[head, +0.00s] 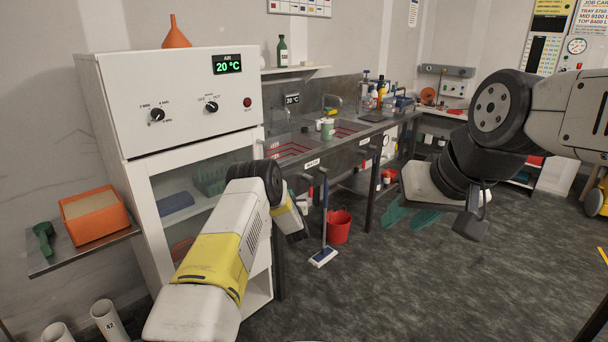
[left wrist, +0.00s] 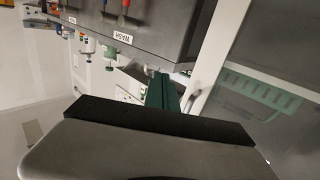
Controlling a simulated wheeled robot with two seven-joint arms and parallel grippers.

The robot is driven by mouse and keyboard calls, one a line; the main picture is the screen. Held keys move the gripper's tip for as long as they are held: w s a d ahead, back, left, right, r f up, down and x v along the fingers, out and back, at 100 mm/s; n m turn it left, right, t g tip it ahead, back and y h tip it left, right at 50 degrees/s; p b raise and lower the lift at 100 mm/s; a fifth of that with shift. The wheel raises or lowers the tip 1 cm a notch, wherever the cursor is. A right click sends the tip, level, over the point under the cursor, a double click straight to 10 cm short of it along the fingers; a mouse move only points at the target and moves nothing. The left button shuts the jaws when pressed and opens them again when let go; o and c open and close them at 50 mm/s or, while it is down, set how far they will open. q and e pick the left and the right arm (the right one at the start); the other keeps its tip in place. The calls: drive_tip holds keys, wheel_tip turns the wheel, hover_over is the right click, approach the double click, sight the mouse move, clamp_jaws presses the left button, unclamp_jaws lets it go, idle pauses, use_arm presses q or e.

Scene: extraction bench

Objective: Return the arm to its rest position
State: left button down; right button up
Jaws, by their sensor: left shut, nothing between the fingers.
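My left arm (head: 222,235) comes in from the lower left of the head view and reaches forward beside the white cabinet. Its gripper's fingers are hidden there behind the wrist. In the left wrist view the green fingers of my left gripper (left wrist: 162,92) are together, with nothing between them. My right arm (head: 497,110) comes in from the right edge of the head view and bends down. My right gripper (head: 402,220) hangs over the open floor with its two green fingers apart and nothing seen between them.
The white cabinet (head: 112,95) stands close to my left arm. A shelf (head: 50,262) with an orange box (head: 95,222) juts out at the left. The sink bench (head: 385,128) runs along the back. A blue mop (head: 324,225) and a red bucket (head: 339,226) stand below. The middle floor is clear.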

use_arm(q)
drive_tip(key=s+r+m+g+h, duration=0.1)
drive_tip(key=s+r+g+h, duration=0.15)
drive_tip(key=r, duration=1.75)
drive_tip(key=s+r+m+g+h, duration=0.1)
drive_tip(key=s+r+g+h, duration=0.2)
drive_tip(key=s+r, duration=0.95)
drive_tip(key=s+r+g, duration=0.3)
drive_tip(key=s, duration=1.7)
drive_tip(key=s+a+f+g, duration=0.1)
drive_tip(key=s+f, duration=0.1)
drive_tip(key=s, duration=0.9)
drive_tip(key=s+a+f+g, duration=0.1)
drive_tip(key=s+a+f, duration=0.1)
drive_tip(key=s, duration=1)
drive_tip(key=shift+s+f+m+g, duration=0.2)
drive_tip(key=shift+f+m+g, duration=0.2)
drive_tip(key=shift+f, duration=0.1)
